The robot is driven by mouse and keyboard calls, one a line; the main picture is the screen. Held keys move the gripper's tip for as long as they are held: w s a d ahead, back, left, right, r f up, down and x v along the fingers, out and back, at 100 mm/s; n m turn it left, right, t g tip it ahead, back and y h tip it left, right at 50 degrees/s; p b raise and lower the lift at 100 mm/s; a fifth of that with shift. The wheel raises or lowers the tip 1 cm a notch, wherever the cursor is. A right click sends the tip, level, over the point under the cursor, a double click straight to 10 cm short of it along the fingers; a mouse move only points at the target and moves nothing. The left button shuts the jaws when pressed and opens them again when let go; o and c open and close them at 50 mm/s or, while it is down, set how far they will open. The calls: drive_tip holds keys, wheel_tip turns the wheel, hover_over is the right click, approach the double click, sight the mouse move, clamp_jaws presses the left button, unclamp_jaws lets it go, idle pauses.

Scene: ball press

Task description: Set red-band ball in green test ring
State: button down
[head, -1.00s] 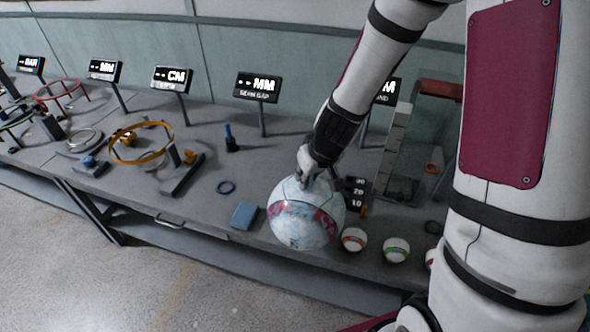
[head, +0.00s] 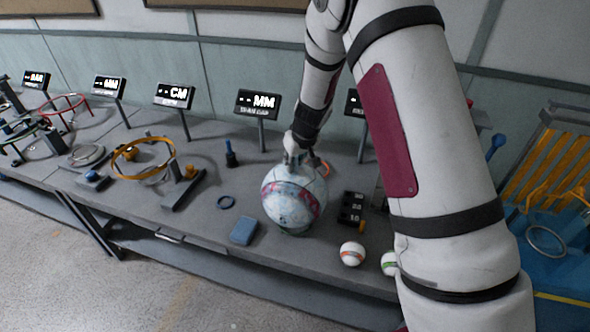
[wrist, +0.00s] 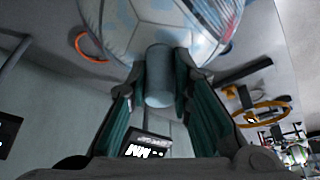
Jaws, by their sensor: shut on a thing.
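A large white and pale-blue ball (head: 293,196) with a pinkish-red band is over the bench, right of the blue block. My gripper (head: 294,152) is at its top. In the wrist view my gripper (wrist: 160,85) is shut on a grey cylindrical knob (wrist: 159,75) against the ball (wrist: 155,25). A dark green support (head: 294,231) shows under the ball; I cannot tell whether they touch. A green ring (head: 22,132) on a stand is at the far left, partly cut off. A small white ball with an orange-red band (head: 352,253) lies near the front edge.
A yellow-orange ring stand (head: 143,155) and a red ring (head: 64,104) are further left. A dark number block (head: 351,208) is to the right. My arm hides much of the bench's right end.

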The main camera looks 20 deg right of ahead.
sight(296, 168)
drive_tip(key=shift+s+f+p, duration=0.1)
drive_tip(key=shift+f+p, duration=0.35)
drive_tip(key=shift+f, duration=1.3)
drive_tip(key=c, duration=1.4)
unclamp_jaws()
drive_tip(key=shift+f, duration=0.1)
